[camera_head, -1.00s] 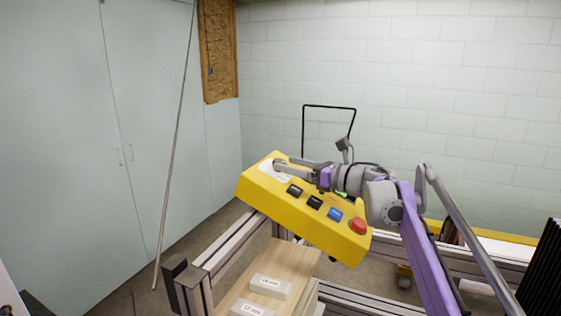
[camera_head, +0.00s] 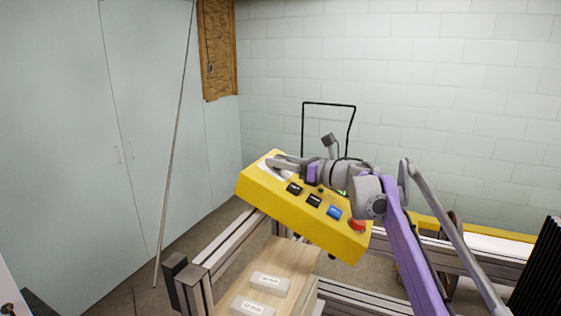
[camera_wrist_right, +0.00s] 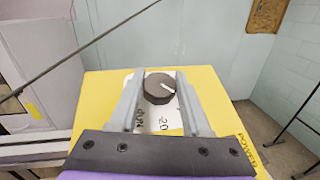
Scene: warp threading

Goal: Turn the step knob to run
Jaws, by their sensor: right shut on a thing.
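The step knob (camera_wrist_right: 159,88) is a dark round knob with a white pointer mark, on a white label plate (camera_wrist_right: 156,121). In the right wrist view the mark points to the right and slightly down; the lettering is too small to read surely. My right gripper (camera_wrist_right: 159,92) has one finger on each side of the knob and is shut on it. In the head view my right gripper (camera_head: 276,161) reaches the upper left end of the yellow control box (camera_head: 300,219) and hides the knob. My left gripper is not in view.
The box also carries black buttons (camera_head: 314,201), a blue button (camera_head: 334,212) and a red button (camera_head: 357,225), beneath my right arm. A wooden board (camera_head: 272,255) with white labelled blocks (camera_head: 270,284) lies in front. A thin pole (camera_head: 174,140) stands at the left.

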